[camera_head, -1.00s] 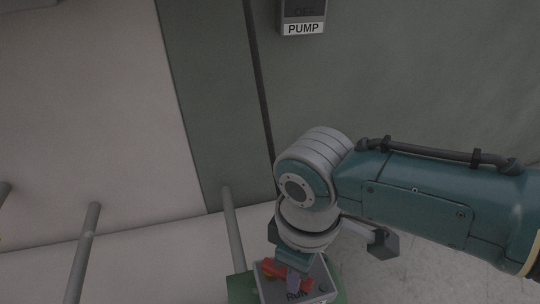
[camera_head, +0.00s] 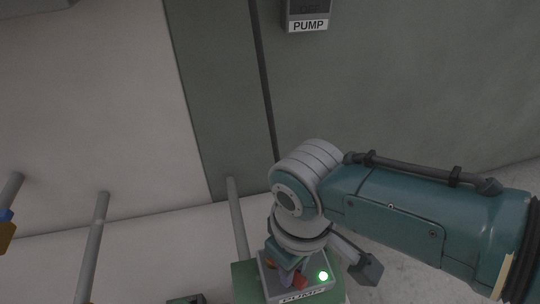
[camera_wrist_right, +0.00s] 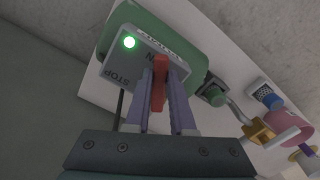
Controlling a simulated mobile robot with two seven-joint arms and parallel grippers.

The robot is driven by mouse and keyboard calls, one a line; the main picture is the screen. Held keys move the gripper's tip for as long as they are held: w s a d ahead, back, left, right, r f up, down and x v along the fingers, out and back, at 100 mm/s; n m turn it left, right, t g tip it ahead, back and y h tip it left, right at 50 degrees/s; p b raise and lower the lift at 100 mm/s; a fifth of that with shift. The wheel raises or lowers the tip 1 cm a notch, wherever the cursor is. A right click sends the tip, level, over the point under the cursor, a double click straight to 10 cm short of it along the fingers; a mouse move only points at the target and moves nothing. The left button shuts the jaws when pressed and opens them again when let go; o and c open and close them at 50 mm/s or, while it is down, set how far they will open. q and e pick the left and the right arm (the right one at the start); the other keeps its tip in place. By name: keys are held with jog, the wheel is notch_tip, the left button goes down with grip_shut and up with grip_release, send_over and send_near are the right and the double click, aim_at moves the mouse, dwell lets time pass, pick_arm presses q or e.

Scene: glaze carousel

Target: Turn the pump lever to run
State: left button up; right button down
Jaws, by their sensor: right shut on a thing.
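The pump box (camera_head: 265,285) has a grey face on a green base at the bottom of the head view, partly behind my right wrist. Its face (camera_wrist_right: 112,62) shows STOP and a partly covered RUN in the right wrist view. The red lever (camera_wrist_right: 159,84) stands beside the visible N of RUN, away from STOP. My right gripper (camera_wrist_right: 160,76) is shut on the lever, a finger on each side. The red lever (camera_head: 299,283) shows only in part in the head view. A green lamp (camera_head: 323,276) on the box is lit. My left gripper is out of view.
A PUMP sign (camera_head: 307,26) hangs on the green wall. Grey posts (camera_head: 92,245) stand left of the box. In the wrist view, a small green box (camera_wrist_right: 216,92), a blue knob (camera_wrist_right: 265,97), a yellow block (camera_wrist_right: 258,131) and a pink round thing (camera_wrist_right: 293,127) are nearby.

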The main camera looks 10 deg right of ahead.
jog(key=c, duration=0.8)
grip_release()
jog(key=shift+o, duration=0.2)
notch_tip(320, 180, up, 10)
jog(key=p, duration=0.7)
jog(key=shift+p, duration=0.35)
jog(key=shift+r, duration=0.1)
